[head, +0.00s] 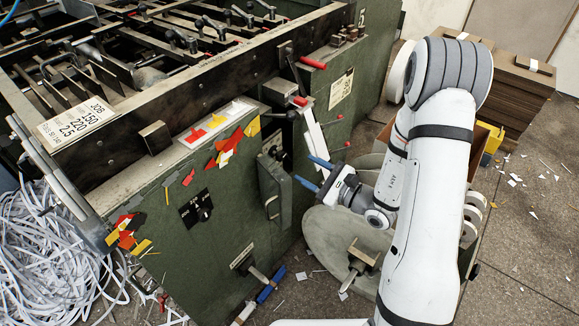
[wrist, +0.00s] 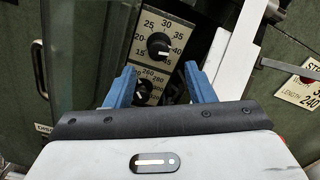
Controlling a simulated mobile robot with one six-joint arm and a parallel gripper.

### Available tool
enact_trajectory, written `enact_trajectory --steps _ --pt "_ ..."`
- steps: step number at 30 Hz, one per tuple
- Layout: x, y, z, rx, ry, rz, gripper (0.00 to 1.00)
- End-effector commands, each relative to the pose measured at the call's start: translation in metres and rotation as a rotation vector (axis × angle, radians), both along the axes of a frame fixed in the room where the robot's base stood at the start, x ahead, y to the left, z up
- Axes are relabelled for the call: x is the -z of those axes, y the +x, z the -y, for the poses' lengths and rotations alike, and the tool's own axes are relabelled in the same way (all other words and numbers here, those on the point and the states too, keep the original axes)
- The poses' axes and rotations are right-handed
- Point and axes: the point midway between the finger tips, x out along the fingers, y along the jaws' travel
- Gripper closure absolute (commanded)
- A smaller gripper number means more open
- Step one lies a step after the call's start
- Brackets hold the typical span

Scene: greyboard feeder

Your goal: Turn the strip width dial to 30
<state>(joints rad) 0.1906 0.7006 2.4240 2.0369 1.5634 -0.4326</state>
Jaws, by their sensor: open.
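The 30 is at the top. In the head view my gripper (head: 308,172) reaches left towards the green machine; I cannot clearly make out the dial's scale there.
A second dial (wrist: 143,88), marked 260 and 280, sits just below, partly hidden by my left finger. A white bar (wrist: 238,40) and a sign reading 240 (wrist: 304,91) stand to the right. A green door with a handle (head: 272,207) is beside my gripper in the head view.

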Motion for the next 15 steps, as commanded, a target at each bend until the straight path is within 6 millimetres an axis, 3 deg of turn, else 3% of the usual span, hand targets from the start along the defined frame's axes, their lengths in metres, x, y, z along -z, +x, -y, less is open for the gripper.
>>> enact_trajectory --steps 5,15 --pt "0.007 0.004 -0.006 0.000 0.000 0.001 0.51" --pt "0.006 0.035 -0.047 -0.003 0.000 0.001 0.51"
